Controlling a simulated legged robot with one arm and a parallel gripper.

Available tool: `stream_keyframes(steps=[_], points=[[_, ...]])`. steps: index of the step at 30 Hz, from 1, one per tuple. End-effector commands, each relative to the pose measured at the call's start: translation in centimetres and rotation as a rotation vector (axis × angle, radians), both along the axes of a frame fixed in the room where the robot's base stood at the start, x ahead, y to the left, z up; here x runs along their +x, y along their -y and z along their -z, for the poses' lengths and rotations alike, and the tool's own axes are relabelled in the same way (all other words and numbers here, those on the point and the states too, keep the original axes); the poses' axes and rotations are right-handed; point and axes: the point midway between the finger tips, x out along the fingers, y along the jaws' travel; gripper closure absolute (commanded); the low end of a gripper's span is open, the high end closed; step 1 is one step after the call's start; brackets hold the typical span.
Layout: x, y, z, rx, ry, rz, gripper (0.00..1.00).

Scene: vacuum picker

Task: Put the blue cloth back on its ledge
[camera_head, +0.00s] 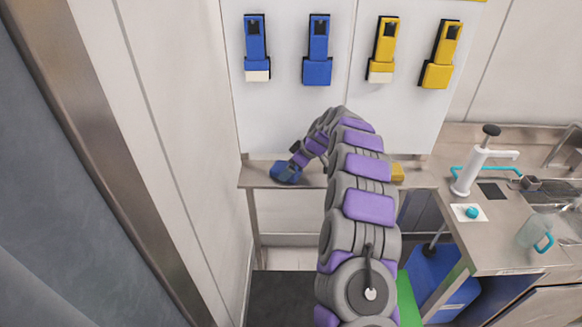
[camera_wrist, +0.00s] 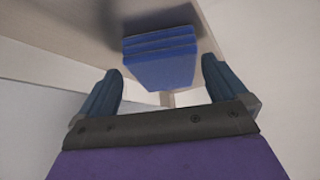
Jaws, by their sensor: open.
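The blue cloth (camera_head: 285,172) is at the left end of the narrow metal ledge (camera_head: 262,182) below the wall panel. In the wrist view the cloth (camera_wrist: 160,58) looks like a folded stack of layers against the ledge surface (camera_wrist: 85,28), its near end at the ledge's edge. My gripper (camera_wrist: 161,70) is open, one finger on each side of the cloth's near end, with gaps visible on both sides. In the head view my gripper (camera_head: 292,166) is at the cloth and partly covers it. Whether the cloth bears fully on the ledge is unclear.
A yellow cloth (camera_head: 397,173) is on the ledge's right, partly behind my arm. Blue holders (camera_head: 318,48) and yellow holders (camera_head: 441,55) hang on the panel above. A counter with a white pump (camera_head: 474,167) stands right. A blue bin (camera_head: 445,285) is beneath it.

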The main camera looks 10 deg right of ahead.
Motion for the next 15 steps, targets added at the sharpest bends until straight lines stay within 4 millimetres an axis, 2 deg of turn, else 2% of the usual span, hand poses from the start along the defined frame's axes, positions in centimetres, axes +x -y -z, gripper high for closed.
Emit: stream_keyframes(steps=[8, 15], points=[[-0.1, 0.1, -0.4, -0.001, 0.001, 0.0, 0.0], [-1.0, 1.4, -3.2, 0.0, 0.005, 0.0, 0.0]])
